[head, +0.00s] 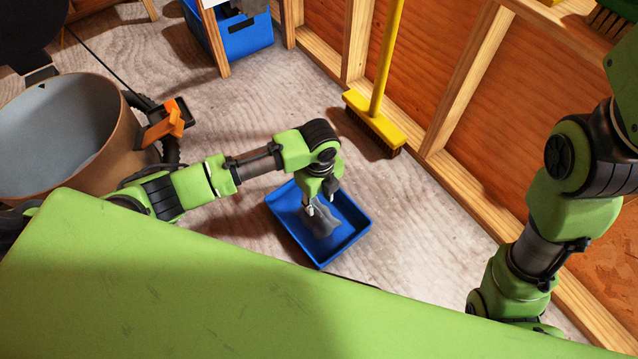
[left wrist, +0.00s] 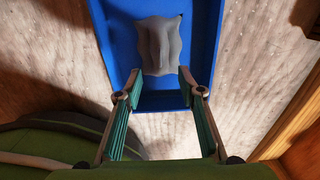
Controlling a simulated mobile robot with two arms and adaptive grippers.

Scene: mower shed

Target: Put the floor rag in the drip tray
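The grey floor rag (head: 324,222) lies crumpled inside the blue drip tray (head: 287,214) on the floor. In the left wrist view the rag (left wrist: 157,45) rests on the floor of the tray (left wrist: 116,45), inside its walls. My left gripper (head: 322,202) points down over the tray. In the left wrist view its fingers (left wrist: 160,80) stand apart with the rag just beyond the tips. They do not appear to pinch it. My right arm comes down at the right of the head view, but its gripper is out of sight behind my green body.
A large brown bin (head: 112,160) stands at the left, with an orange object (head: 165,128) beside it. A yellow broom (head: 376,122) leans near the wooden wall. A blue crate (head: 245,42) is at the back. Bare floor surrounds the tray.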

